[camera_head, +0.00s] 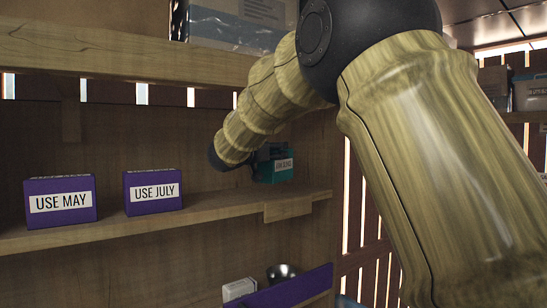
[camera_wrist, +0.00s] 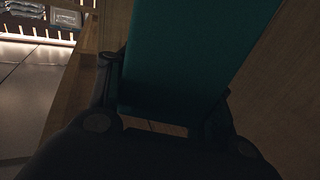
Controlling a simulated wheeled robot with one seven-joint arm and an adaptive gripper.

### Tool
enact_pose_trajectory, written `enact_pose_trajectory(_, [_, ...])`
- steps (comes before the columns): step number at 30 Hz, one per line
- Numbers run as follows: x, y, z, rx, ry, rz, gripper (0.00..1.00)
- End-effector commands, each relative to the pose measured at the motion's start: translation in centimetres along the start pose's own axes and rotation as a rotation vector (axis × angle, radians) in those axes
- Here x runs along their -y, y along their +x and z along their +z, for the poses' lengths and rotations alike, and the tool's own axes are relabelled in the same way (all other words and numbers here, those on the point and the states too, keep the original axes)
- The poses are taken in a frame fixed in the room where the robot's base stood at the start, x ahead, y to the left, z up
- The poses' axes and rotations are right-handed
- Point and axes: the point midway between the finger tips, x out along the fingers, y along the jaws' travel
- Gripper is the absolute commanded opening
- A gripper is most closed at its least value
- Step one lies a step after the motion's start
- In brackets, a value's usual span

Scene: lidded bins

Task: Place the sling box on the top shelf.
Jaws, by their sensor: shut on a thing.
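A teal box (camera_head: 275,170) with a white label too small to read is at the right end of the middle shelf (camera_head: 235,207). I cannot tell whether it rests on the board or hangs just above it. My gripper is mostly hidden behind my arm in the head view. In the wrist view, my gripper (camera_wrist: 168,98) is shut on the teal box (camera_wrist: 190,50), with a finger on each side of it. The top shelf (camera_head: 120,57) runs above, and my arm covers its right part.
A wrapped package (camera_head: 235,22) sits on the top shelf. A metal bowl (camera_head: 283,272) and a white box (camera_head: 239,289) are below.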

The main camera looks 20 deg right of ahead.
Motion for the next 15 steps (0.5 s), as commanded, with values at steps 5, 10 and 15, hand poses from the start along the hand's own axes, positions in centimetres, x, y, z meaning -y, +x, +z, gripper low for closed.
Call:
enact_pose_trajectory(5, [0.1, 0.3, 0.8, 0.000, -0.004, 0.000, 0.18])
enact_pose_trajectory(10, [-0.1, 0.3, 2.7, 0.001, -0.004, 0.001, 0.18])
enact_pose_trajectory(15, [-0.1, 0.3, 3.6, -0.001, -0.001, 0.001, 0.18])
